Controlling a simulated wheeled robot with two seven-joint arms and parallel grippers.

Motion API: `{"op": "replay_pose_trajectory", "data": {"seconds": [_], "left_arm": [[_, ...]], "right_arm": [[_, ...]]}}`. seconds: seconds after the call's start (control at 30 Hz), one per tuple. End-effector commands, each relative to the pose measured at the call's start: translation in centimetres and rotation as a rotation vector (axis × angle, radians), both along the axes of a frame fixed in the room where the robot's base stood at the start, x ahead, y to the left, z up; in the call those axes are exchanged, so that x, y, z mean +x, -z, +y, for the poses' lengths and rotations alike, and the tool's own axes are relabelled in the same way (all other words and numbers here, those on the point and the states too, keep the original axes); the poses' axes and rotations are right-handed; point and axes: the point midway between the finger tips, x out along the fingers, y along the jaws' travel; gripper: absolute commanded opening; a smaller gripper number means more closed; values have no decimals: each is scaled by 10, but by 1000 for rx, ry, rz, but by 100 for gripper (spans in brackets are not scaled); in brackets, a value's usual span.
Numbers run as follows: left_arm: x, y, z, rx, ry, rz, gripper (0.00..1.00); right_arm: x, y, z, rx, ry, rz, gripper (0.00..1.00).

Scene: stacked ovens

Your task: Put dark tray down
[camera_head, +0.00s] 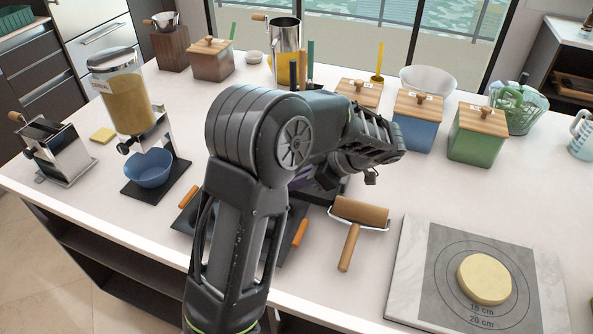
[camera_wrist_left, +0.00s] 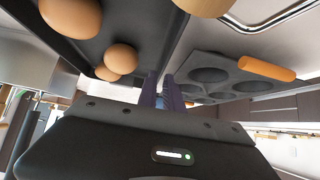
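In the left wrist view a dark tray (camera_wrist_left: 148,28) fills the upper left, with several brown, egg-like round things in it. The fingers of my left gripper (camera_wrist_left: 163,92) stand close together at the tray's rim and appear shut on it. In the head view my left arm reaches over the counter, and its upper links hide most of the gripper and the tray. Only a small purple part of the left gripper (camera_head: 324,178) shows below the forearm. My right gripper is in neither view.
A muffin tin with orange handles (camera_head: 299,233) lies partly behind my arm; it also shows in the wrist view (camera_wrist_left: 215,75). A rolling tool (camera_head: 360,212) and a marble board (camera_head: 410,270) with dough lie to the right. A blue bowl (camera_head: 149,169) stands left. Canisters line the back.

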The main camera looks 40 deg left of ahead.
Motion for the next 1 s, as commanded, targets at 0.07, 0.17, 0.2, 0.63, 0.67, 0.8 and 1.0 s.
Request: {"op": "replay_pose_trajectory", "data": {"seconds": [0.07,0.17,0.2,0.63,0.67,0.8,1.0], "left_arm": [[-3,8,6,-3,-4,1,10],[-6,17,14,-2,-5,1,10],[-7,20,16,-1,-4,1,10],[-11,32,31,-1,0,0,10],[-11,32,30,-1,0,0,10],[-11,32,30,-1,0,0,10],[-11,32,30,-1,0,0,10]], "right_arm": [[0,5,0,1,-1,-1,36],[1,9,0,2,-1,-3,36],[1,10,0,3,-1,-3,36],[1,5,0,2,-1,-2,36],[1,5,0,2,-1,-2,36],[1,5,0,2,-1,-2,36],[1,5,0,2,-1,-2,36]]}}
